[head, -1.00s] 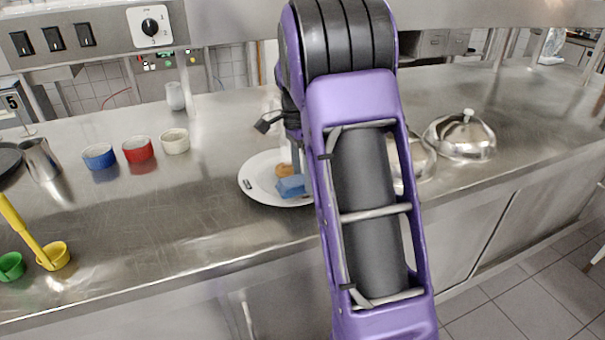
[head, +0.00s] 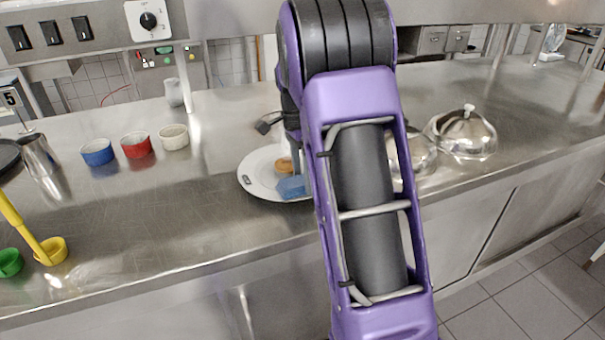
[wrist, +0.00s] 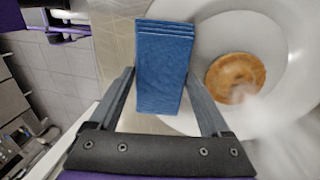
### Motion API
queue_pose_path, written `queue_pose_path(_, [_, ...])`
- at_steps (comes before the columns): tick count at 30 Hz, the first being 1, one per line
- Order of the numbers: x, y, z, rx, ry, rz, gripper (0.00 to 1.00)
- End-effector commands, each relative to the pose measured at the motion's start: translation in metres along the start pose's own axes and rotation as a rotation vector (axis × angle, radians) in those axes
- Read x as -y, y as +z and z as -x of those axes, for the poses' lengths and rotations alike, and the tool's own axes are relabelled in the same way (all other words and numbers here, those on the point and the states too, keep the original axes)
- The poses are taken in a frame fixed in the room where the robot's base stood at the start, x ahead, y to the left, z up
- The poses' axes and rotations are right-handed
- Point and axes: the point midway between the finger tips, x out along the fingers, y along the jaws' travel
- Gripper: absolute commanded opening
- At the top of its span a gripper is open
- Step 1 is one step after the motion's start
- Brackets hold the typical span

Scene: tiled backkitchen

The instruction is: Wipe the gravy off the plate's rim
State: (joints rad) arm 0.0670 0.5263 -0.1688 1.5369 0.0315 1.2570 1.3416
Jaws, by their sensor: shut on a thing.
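The white plate (head: 258,171) lies on the steel counter, partly hidden behind my arm. A round brown piece of food (head: 284,168) sits on it, and it also shows in the wrist view (wrist: 235,78). My gripper (wrist: 163,98) is shut on a folded blue cloth (wrist: 163,70), with a finger on each side. In the head view the cloth (head: 291,187) is at the plate's near rim; I cannot tell whether it touches. A small dark mark (head: 247,181) shows at the plate's left rim; I cannot tell whether it is gravy.
Blue (head: 98,152), red (head: 137,145) and white (head: 173,137) ramekins stand left of the plate. A steel jug (head: 40,156) and a yellow-handled tool (head: 22,225) in a yellow cup are farther left. A steel dome (head: 462,137) stands right.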

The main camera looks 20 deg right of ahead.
Motion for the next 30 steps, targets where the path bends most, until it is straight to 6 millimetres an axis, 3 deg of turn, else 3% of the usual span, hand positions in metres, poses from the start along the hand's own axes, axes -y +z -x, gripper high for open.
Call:
queue_pose_path(16, [-0.035, -0.003, 0.002, 0.0, 0.001, 0.0, 0.37])
queue_pose_path(23, [-0.035, -0.003, 0.001, 0.0, 0.002, 0.001, 0.37])
queue_pose_path(30, [-0.015, -0.001, 0.001, 0.0, 0.003, 0.0, 0.37])
